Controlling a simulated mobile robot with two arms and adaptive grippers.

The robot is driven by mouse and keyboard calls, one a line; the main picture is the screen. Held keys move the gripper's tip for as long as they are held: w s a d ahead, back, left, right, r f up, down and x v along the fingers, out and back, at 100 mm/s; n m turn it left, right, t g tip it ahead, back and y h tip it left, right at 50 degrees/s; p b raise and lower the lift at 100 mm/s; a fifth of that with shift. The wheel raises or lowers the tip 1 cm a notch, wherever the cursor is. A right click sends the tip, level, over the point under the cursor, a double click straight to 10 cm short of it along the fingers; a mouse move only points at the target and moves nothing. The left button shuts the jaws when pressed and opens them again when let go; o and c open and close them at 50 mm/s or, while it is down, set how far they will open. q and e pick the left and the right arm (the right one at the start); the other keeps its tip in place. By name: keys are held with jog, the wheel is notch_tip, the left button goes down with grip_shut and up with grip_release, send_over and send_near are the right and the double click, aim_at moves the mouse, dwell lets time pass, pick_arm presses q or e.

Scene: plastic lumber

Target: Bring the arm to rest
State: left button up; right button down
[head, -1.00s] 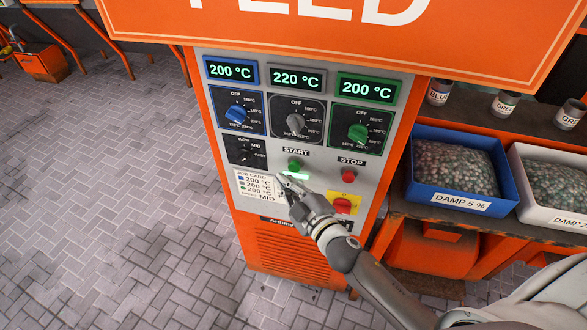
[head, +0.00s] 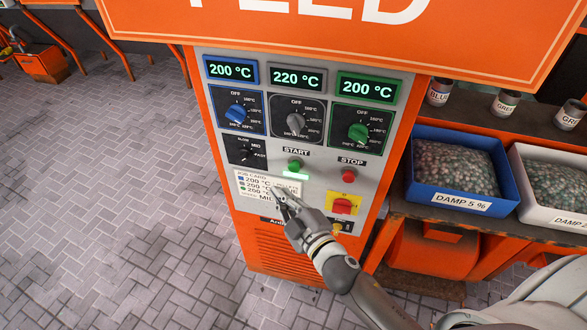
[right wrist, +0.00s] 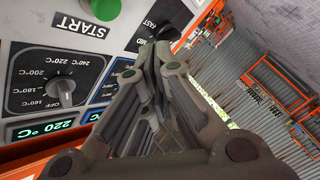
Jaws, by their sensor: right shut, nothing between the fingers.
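My right gripper (head: 281,198) is shut and empty. In the head view it is in front of the job card (head: 256,184), below the green START button (head: 295,165), and hides part of the card. I cannot tell whether it touches the panel. In the right wrist view the closed fingers (right wrist: 152,55) point toward the panel, with the START button (right wrist: 105,8) at upper left. My left gripper is not in view. The control panel (head: 218,163) has displays reading 200 °C, 220 °C and 200 °C. A strip under START glows pale green.
The red STOP button (head: 348,176) and a red-and-yellow switch (head: 342,205) are right of the gripper. A blue bin (head: 412,189) and a white bin (head: 526,208) of pellets stand on a bench at right. The paved floor (head: 110,200) at left is open.

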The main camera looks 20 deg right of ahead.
jog(key=s+d+f+m+g+h, duration=0.1)
jog(key=s+d+f+m+g, duration=0.2)
jog(key=f, duration=0.9)
jog(key=s+d+f+g+h, duration=0.1)
jog(key=s+f+g, duration=0.1)
jog(key=s+f, duration=0.65)
jog(key=s+d+f+m+g+h, duration=0.1)
jog(key=s+d+f+m+g, duration=0.15)
jog(key=f, duration=1.15)
jog(key=s+d+f+m+g, duration=0.1)
jog(key=s+f+g, duration=0.1)
jog(key=s+f, duration=0.3)
jog(key=s+d+f+m+g, duration=0.1)
jog(key=s+f, duration=0.4)
jog(key=s, duration=0.8)
jog(key=s+d+f+m+g, duration=0.1)
jog(key=s+f+m+g, duration=0.1)
jog(key=s+f+g, duration=0.3)
jog(key=s+f, duration=0.1)
jog(key=s, duration=0.3)
jog(key=shift+s+d+h, duration=0.15)
jog(key=shift+s+h, duration=0.15)
jog(key=shift+f, duration=0.1)
